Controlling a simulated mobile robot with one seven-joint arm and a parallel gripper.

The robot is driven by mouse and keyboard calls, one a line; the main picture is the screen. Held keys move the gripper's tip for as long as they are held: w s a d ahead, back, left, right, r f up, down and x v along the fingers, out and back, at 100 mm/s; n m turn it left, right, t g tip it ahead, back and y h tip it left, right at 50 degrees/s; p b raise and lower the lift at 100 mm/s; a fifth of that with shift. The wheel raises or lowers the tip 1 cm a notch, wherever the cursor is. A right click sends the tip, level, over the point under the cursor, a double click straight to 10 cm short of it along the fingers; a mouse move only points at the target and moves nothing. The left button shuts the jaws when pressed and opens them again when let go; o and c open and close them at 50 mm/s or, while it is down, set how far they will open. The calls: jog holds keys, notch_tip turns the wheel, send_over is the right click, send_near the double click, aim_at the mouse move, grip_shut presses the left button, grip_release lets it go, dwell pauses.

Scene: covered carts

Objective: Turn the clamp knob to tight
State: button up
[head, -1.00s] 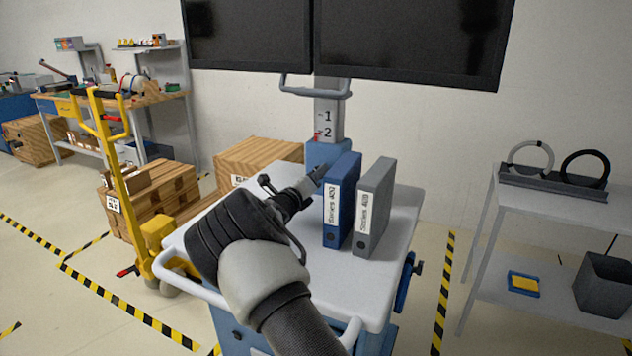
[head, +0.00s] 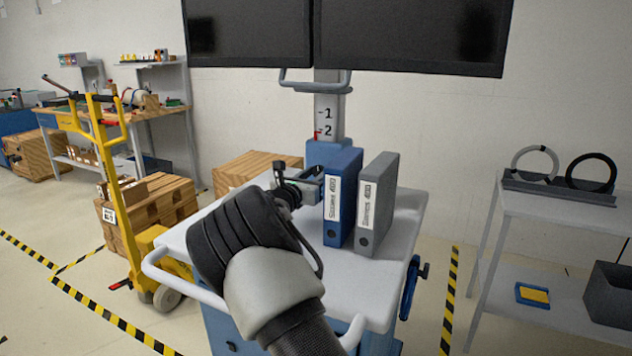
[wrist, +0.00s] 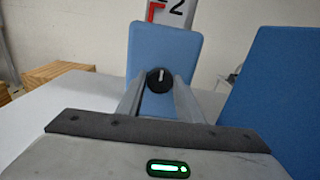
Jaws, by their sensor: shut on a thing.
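The clamp knob (wrist: 160,79) is small, round and black with a white pointer line. In the wrist view it sits on the face of a blue clamp block (wrist: 166,45) and its line points nearly straight up. My gripper (wrist: 160,88) is shut on the knob, one finger on each side. In the head view my gripper (head: 314,186) reaches the blue block (head: 334,156) at the foot of the grey column (head: 329,112). The knob is hidden there. A red mark (head: 317,135) sits beside the 2 on the column.
A blue binder (head: 341,207) stands close to the right of my gripper, with a grey binder (head: 376,205) beyond it. Both stand on the white cart top (head: 300,262). Two monitors (head: 410,35) hang above. A yellow pallet truck (head: 120,200) stands left.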

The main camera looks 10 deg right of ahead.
jog(key=shift+m, duration=0.3)
jog(key=o, duration=1)
jog(key=shift+o, duration=0.2)
jog(key=p+v, duration=0.1)
jog(key=v, duration=1.6)
jog(key=shift+s+a+p, duration=0.15)
jog(key=shift+s+p, duration=0.1)
jog(key=shift+p, duration=0.1)
jog(key=shift+s+a, duration=0.1)
